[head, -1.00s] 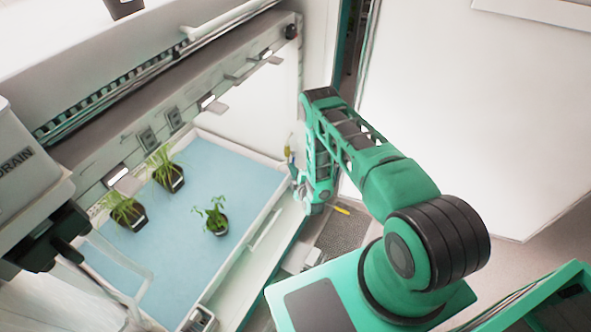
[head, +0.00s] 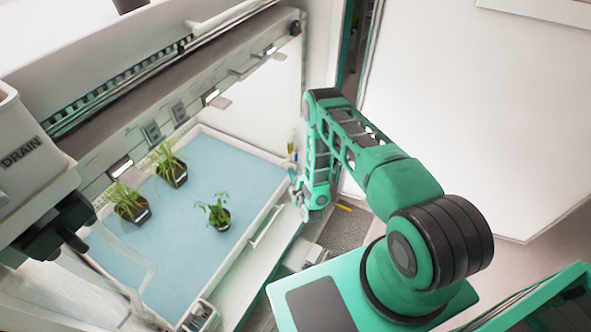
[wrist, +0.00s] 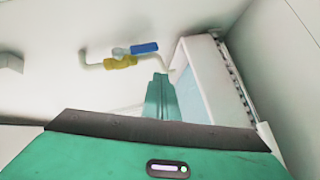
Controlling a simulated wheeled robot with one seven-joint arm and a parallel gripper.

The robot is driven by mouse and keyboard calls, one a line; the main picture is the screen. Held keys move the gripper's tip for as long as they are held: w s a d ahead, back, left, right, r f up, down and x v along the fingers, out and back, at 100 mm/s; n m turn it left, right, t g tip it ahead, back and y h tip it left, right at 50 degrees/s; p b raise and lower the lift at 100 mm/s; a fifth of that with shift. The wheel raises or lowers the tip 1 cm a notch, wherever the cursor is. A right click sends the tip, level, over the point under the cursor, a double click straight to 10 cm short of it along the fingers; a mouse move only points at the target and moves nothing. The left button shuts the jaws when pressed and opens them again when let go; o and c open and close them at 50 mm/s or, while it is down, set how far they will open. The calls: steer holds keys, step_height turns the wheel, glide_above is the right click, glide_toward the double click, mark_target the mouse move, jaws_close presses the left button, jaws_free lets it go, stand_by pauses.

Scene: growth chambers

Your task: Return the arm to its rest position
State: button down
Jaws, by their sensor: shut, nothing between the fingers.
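My green arm (head: 397,185) is bent, its elbow raised and its forearm hanging down beside the right end of the plant tray. My gripper (head: 300,196) is small and partly hidden at the forearm's lower end in the head view. In the wrist view, the green fingers of my gripper (wrist: 162,98) are together, with nothing between them. They appear below a pipe valve with a yellow body (wrist: 120,62) and a blue handle (wrist: 144,48). I cannot tell how far apart fingers and valve are.
A white-rimmed tray (head: 262,222) with a blue surface holds three potted plants: two at the back (head: 171,165) (head: 128,203) and one nearer the middle (head: 216,211). A box marked DRAIN (head: 22,150) stands at left. A white wall panel (head: 470,120) is at right.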

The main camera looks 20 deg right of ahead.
steer(key=s+a, duration=0.1)
steer(key=s, duration=0.7)
steer(key=shift+s+f, duration=0.15)
steer(key=shift+s, duration=0.25)
